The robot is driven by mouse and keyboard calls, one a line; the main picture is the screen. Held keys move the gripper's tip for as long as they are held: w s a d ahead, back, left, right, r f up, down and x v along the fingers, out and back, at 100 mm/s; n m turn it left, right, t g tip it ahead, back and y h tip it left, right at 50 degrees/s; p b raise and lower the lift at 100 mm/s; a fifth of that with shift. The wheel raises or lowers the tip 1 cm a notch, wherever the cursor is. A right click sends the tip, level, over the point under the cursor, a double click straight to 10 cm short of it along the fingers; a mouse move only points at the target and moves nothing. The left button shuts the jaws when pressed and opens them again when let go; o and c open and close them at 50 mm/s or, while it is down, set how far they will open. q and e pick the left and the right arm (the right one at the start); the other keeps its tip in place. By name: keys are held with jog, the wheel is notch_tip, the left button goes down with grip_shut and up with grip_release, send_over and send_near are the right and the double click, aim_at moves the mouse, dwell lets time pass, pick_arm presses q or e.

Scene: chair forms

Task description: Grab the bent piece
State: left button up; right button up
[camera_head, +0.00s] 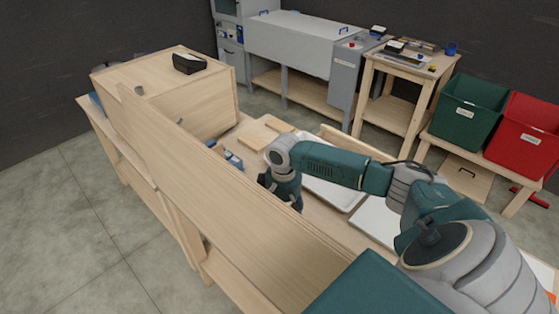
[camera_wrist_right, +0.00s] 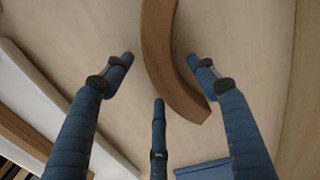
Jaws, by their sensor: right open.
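The bent piece (camera_wrist_right: 164,60) is a curved brown wooden strip on a pale wooden surface in the right wrist view. It runs from the top edge down to the right, ending near the right-hand finger. My right gripper (camera_wrist_right: 160,72) has its blue fingers spread around the piece. I cannot tell whether any finger touches it. In the head view my right arm reaches over the bench and its gripper end is partly hidden behind a long wooden panel (camera_head: 215,190). The bent piece does not show there. My left gripper is out of view.
The long panel stands upright along the near side of the bench. A wooden box (camera_head: 200,95) with a black case (camera_head: 189,63) on top stands left. A white tray (camera_head: 335,190) lies beside my arm. Green (camera_head: 466,107) and red (camera_head: 524,132) bins stand right.

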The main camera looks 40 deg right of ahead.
jog(key=shift+r, duration=0.1)
jog(key=c, duration=1.4)
jog(key=shift+r, duration=0.1)
